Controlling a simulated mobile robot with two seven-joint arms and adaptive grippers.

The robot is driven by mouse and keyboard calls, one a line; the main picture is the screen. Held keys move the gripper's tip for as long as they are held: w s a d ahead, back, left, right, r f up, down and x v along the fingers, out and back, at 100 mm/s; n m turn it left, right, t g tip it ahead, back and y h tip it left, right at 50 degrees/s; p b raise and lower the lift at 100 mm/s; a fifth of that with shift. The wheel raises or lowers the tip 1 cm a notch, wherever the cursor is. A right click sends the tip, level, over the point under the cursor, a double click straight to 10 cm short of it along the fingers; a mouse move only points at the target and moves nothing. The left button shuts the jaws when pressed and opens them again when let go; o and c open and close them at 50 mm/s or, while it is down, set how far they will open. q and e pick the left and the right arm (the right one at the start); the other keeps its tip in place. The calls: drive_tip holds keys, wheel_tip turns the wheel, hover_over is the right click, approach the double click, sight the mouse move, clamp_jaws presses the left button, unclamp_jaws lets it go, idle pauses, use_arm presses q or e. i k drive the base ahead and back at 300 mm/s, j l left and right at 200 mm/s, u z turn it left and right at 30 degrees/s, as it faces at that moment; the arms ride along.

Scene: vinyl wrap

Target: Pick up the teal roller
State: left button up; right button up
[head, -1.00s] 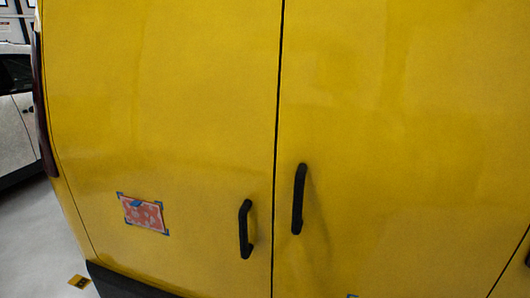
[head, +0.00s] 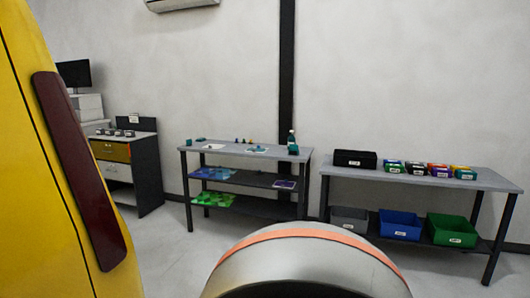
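No teal roller can be made out for certain. Small teal items lie on the left grey table (head: 228,148) against the back wall: one at its left end (head: 201,140) and one on a white sheet near its middle (head: 258,148). They are too small and far to identify. A green bottle (head: 292,139) stands near that table's right end. Neither of my grippers is in view.
A yellow vehicle (head: 30,180) with a dark red tail light (head: 80,165) fills the left edge. A second table (head: 400,176) at right holds small coloured bins; blue (head: 399,223) and green (head: 455,230) crates sit below. A drawer cabinet (head: 148,175) stands left. Floor before the tables is clear.

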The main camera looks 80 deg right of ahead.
sight(294, 147)
drive_tip(key=z, duration=2.85)
drive_tip(key=i+l+z, duration=0.1)
drive_tip(key=i, duration=0.25)
drive_tip(key=i+l, duration=0.15)
drive_tip(key=i, duration=0.3)
drive_tip(key=i+l, duration=0.15)
drive_tip(key=i, duration=0.25)
drive_tip(key=i+l, duration=0.15)
drive_tip(key=i, duration=0.3)
drive_tip(key=i+u, duration=0.3)
drive_tip(key=i, duration=0.35)
drive_tip(key=i+u, duration=0.3)
drive_tip(key=i, duration=0.4)
drive_tip(key=i+j+z, duration=0.1)
drive_tip(key=i, duration=0.3)
drive_tip(key=i+j+z, duration=0.15)
drive_tip(key=i, duration=0.25)
drive_tip(key=i+j+z, duration=0.1)
drive_tip(key=i, duration=0.3)
drive_tip(key=j, duration=0.1)
